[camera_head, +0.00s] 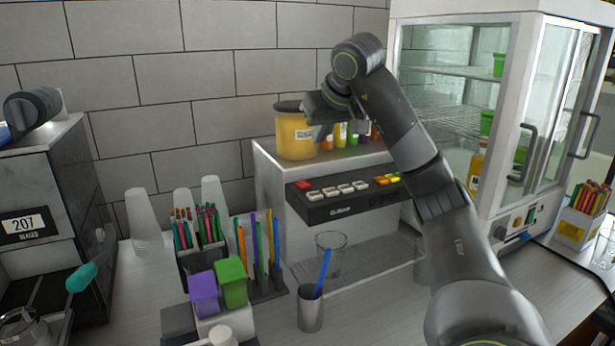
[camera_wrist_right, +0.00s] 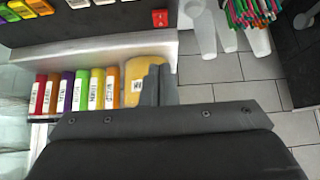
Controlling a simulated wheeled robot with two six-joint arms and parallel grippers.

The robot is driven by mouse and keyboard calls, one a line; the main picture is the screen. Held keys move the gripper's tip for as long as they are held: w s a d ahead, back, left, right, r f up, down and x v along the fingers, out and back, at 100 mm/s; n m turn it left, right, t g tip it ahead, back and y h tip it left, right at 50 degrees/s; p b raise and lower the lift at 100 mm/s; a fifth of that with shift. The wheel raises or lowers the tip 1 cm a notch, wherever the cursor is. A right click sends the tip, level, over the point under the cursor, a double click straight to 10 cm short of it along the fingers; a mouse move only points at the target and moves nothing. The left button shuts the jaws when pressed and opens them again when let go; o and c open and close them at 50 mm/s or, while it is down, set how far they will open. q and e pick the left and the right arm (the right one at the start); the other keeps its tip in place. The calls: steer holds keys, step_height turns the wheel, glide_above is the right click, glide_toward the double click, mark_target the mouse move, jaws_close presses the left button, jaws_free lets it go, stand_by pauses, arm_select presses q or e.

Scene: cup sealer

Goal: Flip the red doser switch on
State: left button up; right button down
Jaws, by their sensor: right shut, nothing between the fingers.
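The doser is a white cabinet with a black control panel (camera_head: 340,198) on its front. A red switch (camera_head: 303,185) sits at the panel's left end, beside several white buttons; the red switch also shows in the right wrist view (camera_wrist_right: 160,18). I cannot tell its on or off position. My right gripper (camera_head: 318,106) is above and behind the panel, in front of a yellow tub (camera_head: 293,140), apart from the switch. Its fingers (camera_wrist_right: 158,85) are together and empty. My left gripper is not in view.
Several coloured bottles (camera_head: 352,134) stand by the tub on the doser's top. A clear cup (camera_head: 330,254) stands below the panel. Pen holders, stacked cups (camera_head: 144,215) and a metal cup (camera_head: 310,308) crowd the counter. A glass-door cabinet (camera_head: 470,120) stands at right.

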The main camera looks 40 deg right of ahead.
steer(key=p, duration=0.3)
glide_above(304, 184)
steer(key=s, duration=0.2)
steer(key=f, duration=0.7)
steer(key=shift+s+a+f, duration=0.1)
steer(key=shift+a, duration=0.25)
step_height(304, 184, down, 3)
steer(key=shift+f+p, duration=0.1)
steer(key=shift+p, duration=0.4)
steer(key=shift+s+f, duration=0.1)
steer(key=shift+f, duration=0.65)
